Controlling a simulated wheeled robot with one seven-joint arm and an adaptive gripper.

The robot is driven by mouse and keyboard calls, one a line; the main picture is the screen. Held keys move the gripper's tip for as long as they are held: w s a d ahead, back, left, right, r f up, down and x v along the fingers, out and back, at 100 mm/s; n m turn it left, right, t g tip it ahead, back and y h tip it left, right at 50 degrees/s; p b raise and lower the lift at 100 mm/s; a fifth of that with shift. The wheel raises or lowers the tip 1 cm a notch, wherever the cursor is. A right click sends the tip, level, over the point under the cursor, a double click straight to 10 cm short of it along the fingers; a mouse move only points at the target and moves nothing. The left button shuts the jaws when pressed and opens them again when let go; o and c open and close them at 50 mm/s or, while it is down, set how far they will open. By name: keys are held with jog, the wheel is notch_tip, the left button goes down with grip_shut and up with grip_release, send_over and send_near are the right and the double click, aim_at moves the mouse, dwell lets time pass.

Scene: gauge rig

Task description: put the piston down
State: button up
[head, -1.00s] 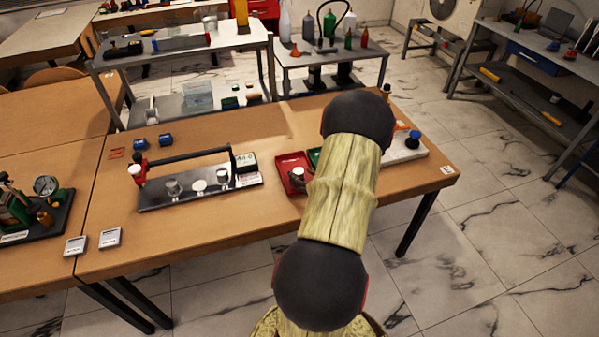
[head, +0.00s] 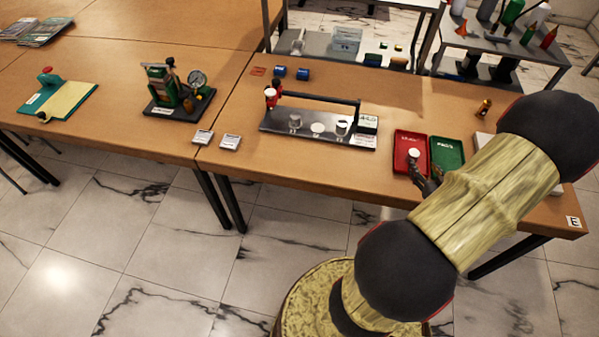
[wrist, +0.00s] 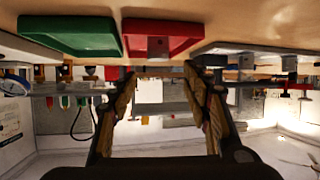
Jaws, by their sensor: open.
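The piston (head: 414,155), a small grey cylinder with a pale top, stands in the red tray (head: 402,139) on the wooden table. My gripper (head: 424,176) is at the near edge of that tray, partly hidden by my arm. In the wrist view, which is upside down, my gripper (wrist: 158,72) has its two fingers spread with nothing between them. The red tray (wrist: 178,30) and a grey part of the piston (wrist: 157,46) show just beyond the fingertips.
A green tray (head: 447,152) is right of the red one. A dark plate rig (head: 285,137) with a bar and several small cylinders is to the left. A green gauge device (head: 177,92) stands farther left.

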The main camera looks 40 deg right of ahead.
jog(key=w+r+n+g, duration=0.2)
jog(key=w+r, duration=0.4)
jog(key=w, duration=0.2)
jog(key=w+a+r+n+g+y, duration=0.1)
jog(key=w+a+r, duration=0.5)
jog(key=a+r, duration=0.15)
jog(key=w+a+r+n+y, duration=0.1)
jog(key=w+a+r, duration=0.5)
jog(key=a, duration=0.3)
jog(key=s+a+r+n+y, duration=0.1)
jog(key=a+r, duration=0.2)
jog(key=a, duration=0.6)
jog(key=s+a+r+y, duration=0.1)
jog(key=a+r+y, duration=0.15)
jog(key=a, duration=0.65)
jog(key=s+a+r+n+g+y, duration=0.1)
jog(key=s+a, duration=0.3)
jog(key=a, duration=0.3)
jog(key=s+a+n+y, duration=0.1)
jog(key=s+a, duration=0.4)
jog(key=a, duration=0.2)
jog(key=shift+a+r+g+y, duration=0.2)
jog(key=shift+r+g+y, duration=0.15)
jog(key=shift+g, duration=0.05)
